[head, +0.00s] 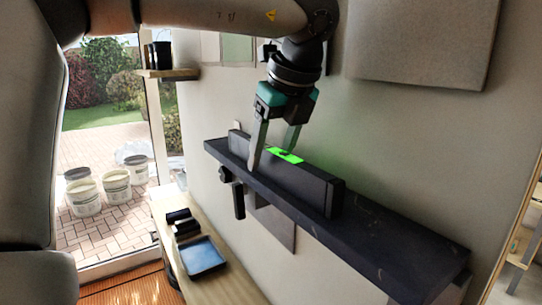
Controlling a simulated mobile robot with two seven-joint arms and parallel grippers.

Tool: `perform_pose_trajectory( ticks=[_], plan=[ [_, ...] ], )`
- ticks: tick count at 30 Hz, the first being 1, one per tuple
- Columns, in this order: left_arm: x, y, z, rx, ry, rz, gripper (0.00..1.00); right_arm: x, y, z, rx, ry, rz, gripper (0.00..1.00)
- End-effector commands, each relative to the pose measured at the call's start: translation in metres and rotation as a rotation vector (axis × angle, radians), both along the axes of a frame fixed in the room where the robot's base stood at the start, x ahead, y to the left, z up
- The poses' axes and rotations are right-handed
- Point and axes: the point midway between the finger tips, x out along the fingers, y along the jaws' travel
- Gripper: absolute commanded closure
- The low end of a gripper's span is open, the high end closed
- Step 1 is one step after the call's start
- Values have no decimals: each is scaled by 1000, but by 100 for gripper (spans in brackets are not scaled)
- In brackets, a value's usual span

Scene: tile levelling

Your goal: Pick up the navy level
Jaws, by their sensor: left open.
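The navy level (310,185) is a long dark bar standing on edge on a dark wall shelf (390,240), with a bright green vial window on its top. My left gripper (272,160) comes down from above at the level's far half. Its fingers are apart. One finger is in front of the level's near face, and the other is at the top by the green window, its tip partly hidden. I cannot tell whether the fingers touch the level. My right gripper does not show.
A wooden bench (225,285) below holds a blue tray (201,256) and several small dark items. A dark clamp-like object (238,200) hangs at the shelf's front edge. A grey panel (425,40) is on the wall. The shelf's right end is clear.

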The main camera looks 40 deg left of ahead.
Motion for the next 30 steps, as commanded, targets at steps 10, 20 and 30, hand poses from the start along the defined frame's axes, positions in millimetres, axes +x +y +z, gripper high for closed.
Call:
perform_pose_trajectory(
  ticks=[10, 20, 30],
  plan=[
    [1, 2, -7, 0, -2, 0, 40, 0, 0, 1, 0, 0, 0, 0],
    [1, 2, -7, 0, -2, 0, 77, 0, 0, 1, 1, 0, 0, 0],
    [1, 2, -6, 0, -3, 0, 100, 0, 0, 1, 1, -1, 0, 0]
  ],
)
